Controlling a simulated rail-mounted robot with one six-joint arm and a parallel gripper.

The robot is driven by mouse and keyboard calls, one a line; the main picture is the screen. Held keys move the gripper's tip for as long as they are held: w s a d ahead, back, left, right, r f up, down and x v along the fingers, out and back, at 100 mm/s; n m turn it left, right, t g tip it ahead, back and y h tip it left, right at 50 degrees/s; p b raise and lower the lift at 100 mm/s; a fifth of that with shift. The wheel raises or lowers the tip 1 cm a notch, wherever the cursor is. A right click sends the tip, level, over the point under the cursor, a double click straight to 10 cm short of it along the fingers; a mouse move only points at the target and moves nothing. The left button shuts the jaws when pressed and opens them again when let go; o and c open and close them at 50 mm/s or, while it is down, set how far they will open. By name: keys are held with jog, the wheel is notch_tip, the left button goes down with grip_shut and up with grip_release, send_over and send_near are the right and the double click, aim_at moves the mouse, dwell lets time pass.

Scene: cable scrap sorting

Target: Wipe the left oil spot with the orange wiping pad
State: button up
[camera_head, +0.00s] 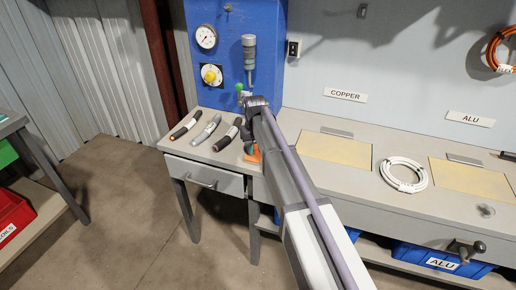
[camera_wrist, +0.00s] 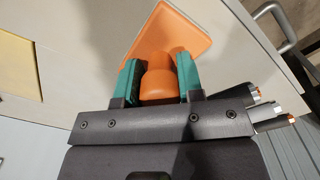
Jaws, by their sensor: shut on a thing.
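The orange wiping pad (camera_wrist: 172,30) has a flat square base and a rounded knob. My gripper (camera_wrist: 158,80) has teal fingers closed on both sides of the knob in the wrist view. In the head view a small part of the orange pad (camera_head: 252,157) shows near the bench's front edge, right of the cable pieces. My arm hides most of it there. The pad is at or just above the grey bench top (camera_head: 280,164); I cannot tell whether it touches. I cannot make out a left oil spot in either view.
Several short cable pieces (camera_head: 206,131) lie left of the pad. A blue panel (camera_head: 238,60) with gauge stands behind them. Yellow plates (camera_head: 337,147) and a white cable coil (camera_head: 403,175) lie to the right. A drawer handle (camera_wrist: 273,22) juts from the bench front.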

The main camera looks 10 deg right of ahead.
jog(key=shift+r+p, duration=3)
notch_tip(320, 180, up, 3)
jog(key=p, duration=0.3)
jog(key=shift+r, duration=0.1)
jog(key=shift+d, duration=0.15)
